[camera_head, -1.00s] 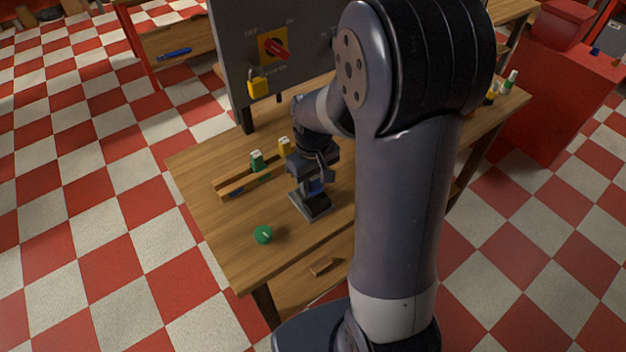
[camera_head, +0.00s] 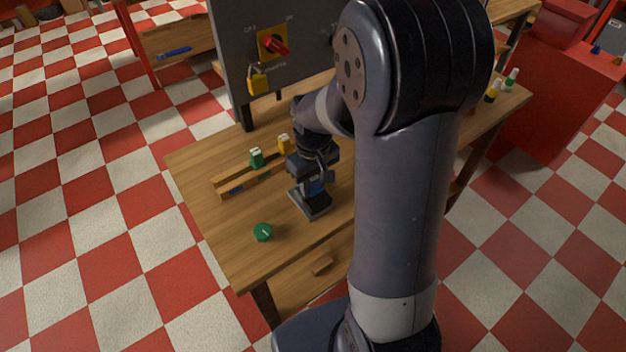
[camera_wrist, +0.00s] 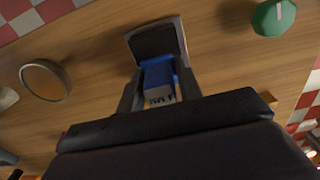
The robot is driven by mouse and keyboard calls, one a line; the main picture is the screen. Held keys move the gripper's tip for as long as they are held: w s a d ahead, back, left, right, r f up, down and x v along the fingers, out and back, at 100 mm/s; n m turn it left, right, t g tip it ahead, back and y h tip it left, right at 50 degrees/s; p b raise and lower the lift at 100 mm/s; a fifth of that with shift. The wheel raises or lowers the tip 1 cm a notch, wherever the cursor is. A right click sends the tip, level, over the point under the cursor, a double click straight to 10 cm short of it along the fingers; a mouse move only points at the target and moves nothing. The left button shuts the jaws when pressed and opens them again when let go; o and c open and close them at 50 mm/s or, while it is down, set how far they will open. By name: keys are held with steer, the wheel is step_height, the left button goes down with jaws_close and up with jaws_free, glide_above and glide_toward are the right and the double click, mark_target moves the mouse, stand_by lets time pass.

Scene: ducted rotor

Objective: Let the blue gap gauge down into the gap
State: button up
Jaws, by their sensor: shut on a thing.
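The blue gap gauge (camera_wrist: 158,77) has a pale label with dark print at its end nearest the wrist camera. My gripper (camera_wrist: 157,98) is shut on it, one dark finger on each side. The gauge's far end reaches the grey-rimmed dark block (camera_wrist: 152,42), which holds the gap. I cannot tell how deep the gauge sits, as its lower end is hidden. In the head view my gripper (camera_head: 312,182) points down over the grey block (camera_head: 312,205), with a little blue showing between the fingers.
A wooden rack (camera_head: 222,188) with a green and a yellow gauge (camera_head: 284,143) stands left of my gripper. A green knob (camera_head: 263,232) lies nearer the table's front edge. A grey panel (camera_head: 235,60) with a yellow padlock (camera_head: 258,84) rises behind. A round ring-like object (camera_wrist: 45,80) is on the wood.

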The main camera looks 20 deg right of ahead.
steer(key=shift+f+b, duration=0.65)
steer(key=shift+f, duration=0.2)
stand_by(0.7)
steer(key=o, duration=1.1)
steer(key=shift+c, duration=0.2)
steer(key=shift+r, duration=0.1)
step_height(320, 180, up, 11)
steer(key=shift+f, duration=0.15)
step_height(320, 180, down, 11)
steer(key=shift+r, duration=0.3)
